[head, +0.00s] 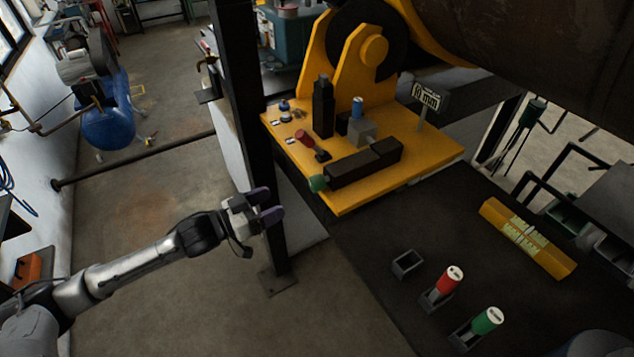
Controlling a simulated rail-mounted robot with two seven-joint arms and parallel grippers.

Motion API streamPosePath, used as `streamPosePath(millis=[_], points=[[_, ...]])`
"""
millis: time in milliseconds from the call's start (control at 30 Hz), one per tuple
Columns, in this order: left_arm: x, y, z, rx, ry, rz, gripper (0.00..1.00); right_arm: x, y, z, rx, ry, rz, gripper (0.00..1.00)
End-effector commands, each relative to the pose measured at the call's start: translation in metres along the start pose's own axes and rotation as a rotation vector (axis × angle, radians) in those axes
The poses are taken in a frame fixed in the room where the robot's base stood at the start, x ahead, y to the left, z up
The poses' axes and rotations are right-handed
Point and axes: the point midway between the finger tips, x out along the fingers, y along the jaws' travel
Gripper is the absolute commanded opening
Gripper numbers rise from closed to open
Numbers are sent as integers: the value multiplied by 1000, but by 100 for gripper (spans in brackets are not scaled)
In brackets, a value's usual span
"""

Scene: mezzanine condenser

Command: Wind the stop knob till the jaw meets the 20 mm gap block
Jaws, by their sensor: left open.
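My left gripper (269,204) is open and empty, in the air left of the yellow plate (345,206), with a black post just behind it. A green knob (318,183) sits at the near left end of a black slide bar (365,164) on the plate; it looks like the stop knob. A grey block (362,132) stands behind the bar, beside a blue-handled piece (357,107) that may be the gap block. I cannot tell the jaw or its gap clearly. A red-knobbed lever (303,137) stands left of them. My right gripper is out of view.
A small sign (430,97) ending in "mm" stands behind. On the dark bench are an empty holder (407,263), a red-handled piece (448,280), a green-handled piece (487,321) and a yellow bar (527,238). The black post (240,110) rises left of the plate.

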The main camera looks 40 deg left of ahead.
Motion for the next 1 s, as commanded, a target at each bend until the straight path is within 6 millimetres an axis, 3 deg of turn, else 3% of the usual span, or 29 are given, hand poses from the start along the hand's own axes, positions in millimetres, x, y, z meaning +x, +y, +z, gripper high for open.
streamPosePath(millis=[700, 1000], points=[[92, 0, -2, 3, 1, -1, 69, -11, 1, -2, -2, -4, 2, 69], [120, 0, 0, 3, -1, -1, 69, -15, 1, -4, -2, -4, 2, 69]])
